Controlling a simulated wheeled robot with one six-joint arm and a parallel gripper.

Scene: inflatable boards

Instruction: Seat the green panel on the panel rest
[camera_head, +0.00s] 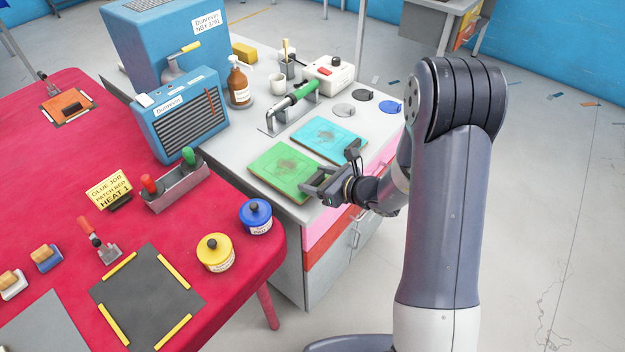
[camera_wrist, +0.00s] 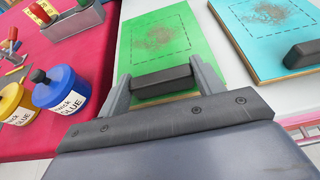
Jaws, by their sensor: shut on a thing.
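The green panel (camera_head: 283,170) is a flat square board with a dark smudge on its face, at the front of the grey cabinet top. It also shows in the wrist view (camera_wrist: 160,40), with a black bar handle (camera_wrist: 162,82) near its close edge. My gripper (camera_head: 318,186) is shut on that handle, a finger at each end in the wrist view (camera_wrist: 162,88). The panel looks flat on the cabinet top; I cannot tell if it is slightly raised. A dark grey square (camera_head: 150,298) with yellow edge strips, apparently the panel rest, lies bare on the red table.
A cyan panel (camera_head: 328,138) lies right beside the green one. Blue (camera_head: 256,216) and yellow (camera_head: 215,253) glue pots stand on the red table (camera_head: 60,170) between cabinet and grey square. A grey holder (camera_head: 176,186) with red and green handles stands behind them.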

